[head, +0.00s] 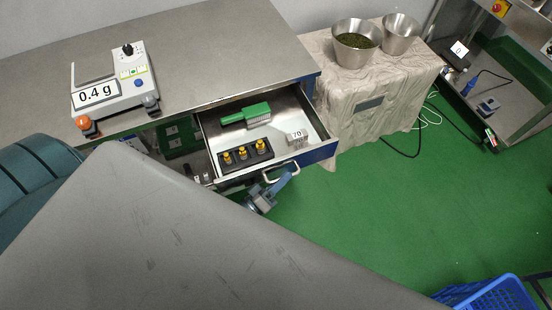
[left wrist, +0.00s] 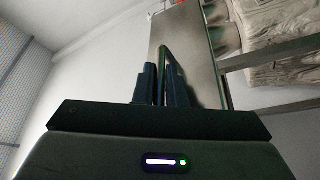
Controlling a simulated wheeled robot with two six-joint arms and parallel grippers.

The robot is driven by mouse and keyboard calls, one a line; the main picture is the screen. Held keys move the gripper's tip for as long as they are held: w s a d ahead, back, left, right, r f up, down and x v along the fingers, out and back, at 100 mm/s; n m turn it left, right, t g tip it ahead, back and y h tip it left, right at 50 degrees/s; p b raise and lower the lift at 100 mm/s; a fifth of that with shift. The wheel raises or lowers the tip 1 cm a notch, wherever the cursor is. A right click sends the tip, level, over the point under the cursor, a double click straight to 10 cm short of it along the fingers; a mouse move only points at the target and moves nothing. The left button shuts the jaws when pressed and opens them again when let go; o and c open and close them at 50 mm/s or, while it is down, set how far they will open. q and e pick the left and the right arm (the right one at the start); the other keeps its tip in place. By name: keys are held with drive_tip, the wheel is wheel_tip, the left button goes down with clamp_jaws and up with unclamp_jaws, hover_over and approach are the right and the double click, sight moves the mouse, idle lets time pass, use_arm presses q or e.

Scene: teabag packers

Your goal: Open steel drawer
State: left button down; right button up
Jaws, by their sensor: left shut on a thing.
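The steel drawer (head: 319,150) stands pulled out from under the steel-topped bench, its inside open to view. Its pale loop handle (head: 295,172) is on the front face. My left gripper (head: 274,187) is at the handle, below the front panel, partly hidden by the grey surface in front. In the left wrist view my left gripper's two dark fingers (left wrist: 163,88) are shut on the handle bar (left wrist: 163,60), which runs between them. My right gripper is not seen.
The drawer holds a green tool (head: 246,115), a black block with brass weights (head: 247,157) and a grey block marked 70 (head: 297,137). A scale (head: 113,82) stands on the bench (head: 210,50). A cloth-covered table (head: 395,95) stands right of the drawer.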

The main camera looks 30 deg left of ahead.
use_arm(q)
drive_tip(key=s+d+p, duration=0.1)
drive_tip(key=s+d, duration=0.3)
drive_tip(key=d, duration=0.1)
drive_tip(key=shift+s+p, duration=0.2)
drive_tip(key=shift+p, duration=0.2)
drive_tip(key=c, duration=1.5)
unclamp_jaws()
drive_tip(key=shift+b+v, duration=1.3)
drive_tip(key=shift+v, duration=4.1)
drive_tip(key=shift+f, duration=0.1)
